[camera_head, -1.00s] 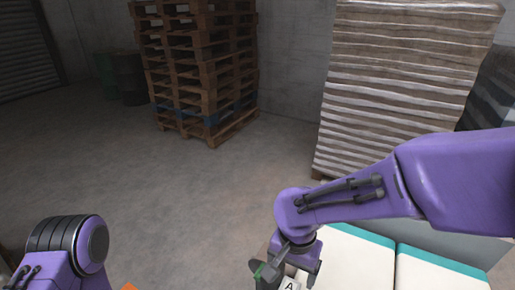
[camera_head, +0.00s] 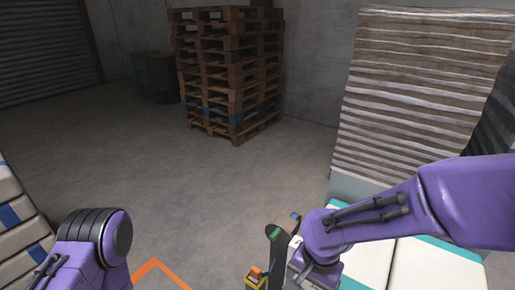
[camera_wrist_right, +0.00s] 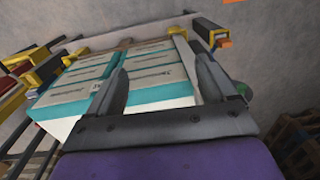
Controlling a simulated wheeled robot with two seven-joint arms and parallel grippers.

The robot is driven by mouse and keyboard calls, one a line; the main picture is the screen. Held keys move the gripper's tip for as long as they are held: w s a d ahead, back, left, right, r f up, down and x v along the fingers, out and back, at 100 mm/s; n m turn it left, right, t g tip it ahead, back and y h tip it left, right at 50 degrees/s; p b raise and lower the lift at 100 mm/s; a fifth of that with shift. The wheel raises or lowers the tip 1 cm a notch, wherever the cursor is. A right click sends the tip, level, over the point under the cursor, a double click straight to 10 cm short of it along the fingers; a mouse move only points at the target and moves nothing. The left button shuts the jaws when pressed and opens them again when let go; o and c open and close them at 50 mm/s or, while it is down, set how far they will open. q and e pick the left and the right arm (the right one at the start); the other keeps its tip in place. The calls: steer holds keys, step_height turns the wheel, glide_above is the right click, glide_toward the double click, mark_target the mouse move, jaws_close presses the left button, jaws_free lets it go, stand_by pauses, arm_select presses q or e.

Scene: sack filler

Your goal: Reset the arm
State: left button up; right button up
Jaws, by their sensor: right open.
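My right arm comes in from the right in the head view and bends downward, with my right gripper (camera_head: 283,250) at its end near the bottom edge. In the right wrist view my right gripper (camera_wrist_right: 159,62) shows two dark fingers spread wide apart, with nothing held between them. White sacks or packs with teal sides (camera_wrist_right: 120,97) lie beyond and below the fingers; I cannot tell how far off they are. Of my left arm only a purple link with a black ringed joint shows at the lower left of the head view; its gripper is out of frame.
White and teal packs (camera_head: 418,265) lie under my right arm. A tall stack of flat sacks (camera_head: 420,100) stands at the right, a wooden pallet stack (camera_head: 230,75) behind. Orange floor marking (camera_head: 157,266) shows low in the middle. The concrete floor (camera_head: 150,170) between is clear.

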steer(key=s+d+f+t+b, duration=0.1)
steer(key=s+d+f, duration=0.15)
steer(key=f, duration=0.75)
steer(key=s+d+f+t+b, duration=0.15)
steer(key=d+f, duration=0.25)
steer(key=f, duration=0.6)
arm_select(q)
steer(key=f, duration=0.1)
steer(key=f+b, duration=0.1)
steer(key=f, duration=0.2)
steer(key=shift+w+f+b, duration=0.25)
steer(key=shift+w+b, duration=0.05)
steer(key=shift+w, duration=0.05)
arm_select(e)
steer(key=s+d+f+h, duration=0.4)
steer(key=s+d+f, duration=0.4)
steer(key=s+d, duration=0.4)
steer(key=shift+s+d+f, duration=0.15)
steer(key=shift+s+d, duration=0.05)
steer(key=shift+s, duration=0.6)
arm_select(q)
steer(key=shift+d, duration=0.1)
arm_select(e)
steer(key=shift+t, duration=0.25)
steer(key=shift+c, duration=0.3)
